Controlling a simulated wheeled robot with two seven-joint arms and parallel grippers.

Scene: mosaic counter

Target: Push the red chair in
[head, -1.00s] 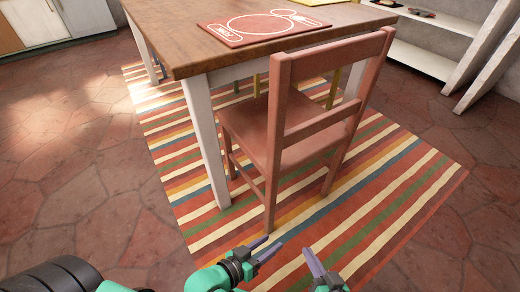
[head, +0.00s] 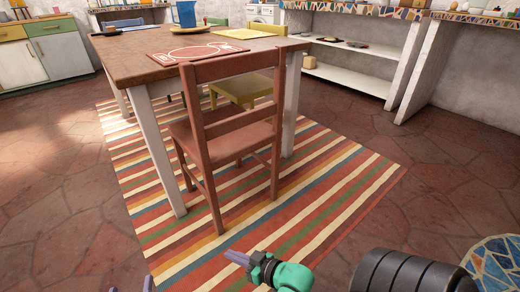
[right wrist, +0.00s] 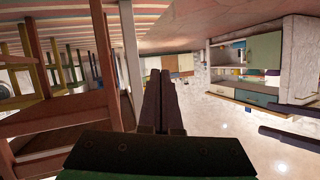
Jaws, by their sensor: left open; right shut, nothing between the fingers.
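The red chair (head: 230,135) stands upright on the striped rug at the near side of the wooden table (head: 140,70). Its slatted back faces me, and the front of its seat reaches toward the table edge. My right gripper (head: 237,258) is shut and empty, low in front of the chair and apart from it in the head view. In the right wrist view its closed fingers (right wrist: 162,100) point past reddish-brown chair parts (right wrist: 105,50) on the left. My left gripper (head: 131,288) is open at the bottom edge, with only its fingertips showing.
The striped rug (head: 330,195) lies under the table and chair. A yellow chair (head: 243,90) and a blue chair (head: 123,22) stand at other sides of the table. White shelves (head: 345,75) are behind. The tiled floor on the right is mostly open.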

